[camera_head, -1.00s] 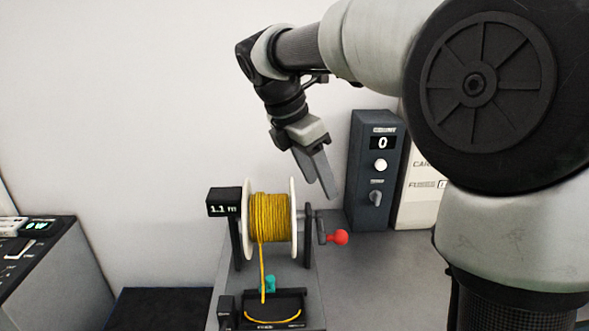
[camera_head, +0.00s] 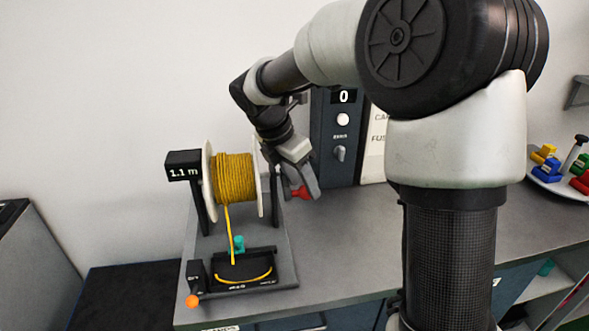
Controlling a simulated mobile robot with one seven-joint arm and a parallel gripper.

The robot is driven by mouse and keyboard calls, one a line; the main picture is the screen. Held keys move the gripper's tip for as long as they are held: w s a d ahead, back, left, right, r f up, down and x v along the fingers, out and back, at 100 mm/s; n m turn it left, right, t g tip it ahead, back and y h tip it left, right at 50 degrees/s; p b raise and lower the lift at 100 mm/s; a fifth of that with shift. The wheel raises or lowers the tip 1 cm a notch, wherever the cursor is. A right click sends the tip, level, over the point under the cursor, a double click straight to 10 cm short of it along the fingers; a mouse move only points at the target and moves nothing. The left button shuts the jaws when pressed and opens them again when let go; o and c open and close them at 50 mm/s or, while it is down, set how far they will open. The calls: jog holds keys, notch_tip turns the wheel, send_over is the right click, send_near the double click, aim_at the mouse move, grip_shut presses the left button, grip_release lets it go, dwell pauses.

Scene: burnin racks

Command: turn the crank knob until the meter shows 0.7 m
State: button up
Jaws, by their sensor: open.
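A reel wound with yellow cord (camera_head: 235,180) stands on a grey base (camera_head: 290,262) on the bench. Its meter (camera_head: 184,172) at the upper left reads 1.1 m. The red crank knob (camera_head: 300,192) is on the reel's right side, partly hidden by my gripper. My gripper (camera_head: 308,190) is open and points down at the knob, its fingers overlapping it in the picture. I cannot tell whether they touch it. The cord runs down past a teal piece (camera_head: 238,244) to the front of the base.
A dark blue panel (camera_head: 322,150) reading 0 stands behind my gripper. A white tray (camera_head: 552,180) with coloured parts is at the far right. An orange knob (camera_head: 192,301) sits at the base's front left. The bench (camera_head: 345,250) right of the reel is clear.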

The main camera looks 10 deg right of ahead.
aim_at(303, 191)
jog(key=shift+x, duration=0.9)
jog(key=c, duration=1.1)
jog(key=shift+w+f+b, duration=0.25)
jog(key=shift+w+f, duration=0.05)
jog(key=shift+f, duration=0.3)
jog(key=shift+w+f+b, duration=0.2)
jog(key=shift+w+f, duration=0.05)
jog(key=shift+f, duration=0.3)
jog(key=shift+w+f, duration=0.15)
